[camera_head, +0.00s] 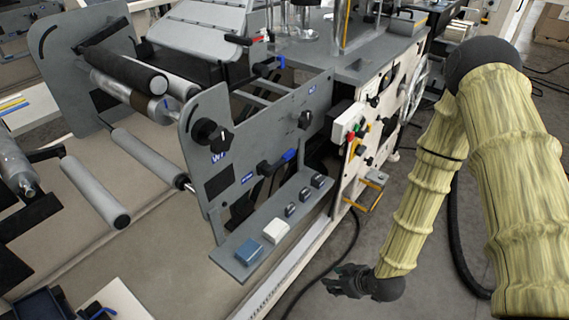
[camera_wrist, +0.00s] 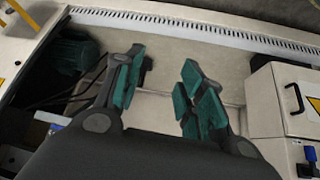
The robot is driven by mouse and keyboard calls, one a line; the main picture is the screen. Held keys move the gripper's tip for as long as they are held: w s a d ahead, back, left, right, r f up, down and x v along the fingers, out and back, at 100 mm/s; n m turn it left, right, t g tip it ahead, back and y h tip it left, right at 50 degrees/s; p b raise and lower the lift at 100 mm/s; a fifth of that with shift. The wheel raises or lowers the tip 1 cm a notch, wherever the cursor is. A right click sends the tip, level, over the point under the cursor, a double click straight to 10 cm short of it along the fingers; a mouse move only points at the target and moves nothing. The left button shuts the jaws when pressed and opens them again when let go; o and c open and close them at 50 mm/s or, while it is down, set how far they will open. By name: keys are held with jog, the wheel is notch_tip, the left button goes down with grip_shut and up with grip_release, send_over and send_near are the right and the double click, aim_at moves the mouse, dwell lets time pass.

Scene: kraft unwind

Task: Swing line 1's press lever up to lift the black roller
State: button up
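The black roller (camera_head: 128,69) lies across the top of the unwind frame at the upper left, next to a shiny metal roller (camera_head: 130,92). A black lever with a blue grip (camera_head: 288,156) sits on the grey side plate (camera_head: 255,133) marked W1; I cannot tell for sure that it is the press lever. A black knob (camera_head: 211,133) is on the same plate. My gripper (camera_head: 338,282) is low over the floor, right of the machine and well apart from the lever. In the wrist view its green-padded fingers (camera_wrist: 164,88) are spread with nothing between them.
A black cable runs along the open floor.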

jog(key=w+a+r+n+t+y+b, duration=0.1)
jog(key=w+a+r+n+b, duration=0.15)
jog(key=w, duration=0.35)
jog(key=w+a+r+n+t+y+b, duration=0.1)
jog(key=w+n+t+y, duration=0.15)
jog(key=w, duration=0.25)
jog(key=n+t+y+b, duration=0.2)
jog(key=n+y+b, duration=0.45)
jog(key=n, duration=0.85)
send_near(291, 156)
jog(key=x, duration=1.1)
grip_shut()
